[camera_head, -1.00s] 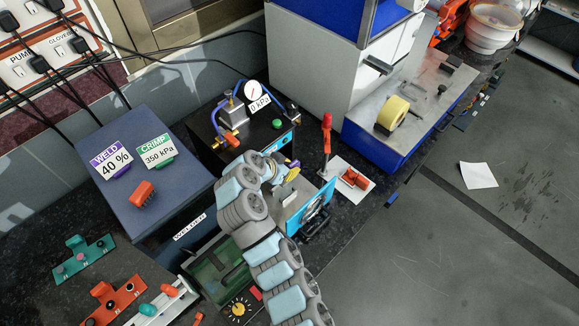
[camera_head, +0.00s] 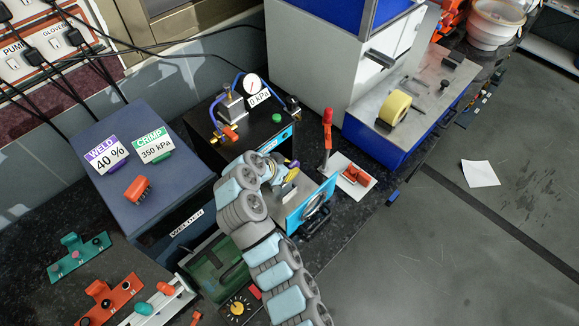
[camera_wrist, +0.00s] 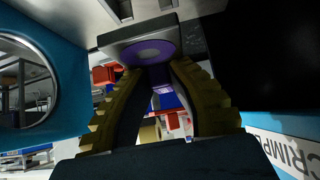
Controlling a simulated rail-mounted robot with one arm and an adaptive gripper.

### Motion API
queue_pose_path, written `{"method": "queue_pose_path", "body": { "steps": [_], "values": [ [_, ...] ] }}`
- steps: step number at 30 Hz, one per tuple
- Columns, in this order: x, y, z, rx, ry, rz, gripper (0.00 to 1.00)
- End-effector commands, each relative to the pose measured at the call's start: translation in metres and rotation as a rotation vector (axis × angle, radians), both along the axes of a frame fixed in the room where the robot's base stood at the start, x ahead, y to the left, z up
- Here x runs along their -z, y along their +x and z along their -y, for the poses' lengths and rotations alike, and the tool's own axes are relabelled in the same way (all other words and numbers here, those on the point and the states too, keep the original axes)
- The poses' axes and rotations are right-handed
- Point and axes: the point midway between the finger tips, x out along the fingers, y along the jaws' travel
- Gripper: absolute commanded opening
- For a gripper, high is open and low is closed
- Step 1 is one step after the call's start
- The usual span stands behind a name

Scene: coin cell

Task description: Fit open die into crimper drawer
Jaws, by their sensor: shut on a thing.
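My gripper (camera_wrist: 160,68) is shut on a grey block with a purple round face, which I take to be the open die (camera_wrist: 126,50); it spans the fingertips in the wrist view. In the head view my gripper (camera_head: 288,173) is over the metal surface between the black crimper (camera_head: 262,128) and a blue panel with a round opening. That panel (camera_head: 296,215) looks like the front of the crimper drawer; in the wrist view it fills the left side (camera_wrist: 75,45). The die is mostly hidden in the head view. I cannot tell whether it touches the drawer.
The crimper's dark side and label (camera_wrist: 285,150) are close on the right in the wrist view. A dark blue box (camera_head: 150,165) with weld and crimp signs is on the left. A yellow roll (camera_head: 396,107) lies farther right.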

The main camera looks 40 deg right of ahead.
Motion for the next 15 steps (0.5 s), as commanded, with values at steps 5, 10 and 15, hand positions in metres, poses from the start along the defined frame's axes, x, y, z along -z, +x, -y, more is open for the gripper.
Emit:
{"method": "queue_pose_path", "body": {
  "steps": [5,10,15],
  "values": [
    [0.017,0.0,0.001,-0.001,-0.002,0.001,0.0],
    [0.028,0.0,0.001,0.0,-0.002,0.001,0.0],
    [0.033,0.0,0.001,0.0,-0.002,0.001,0.0]
  ]
}}
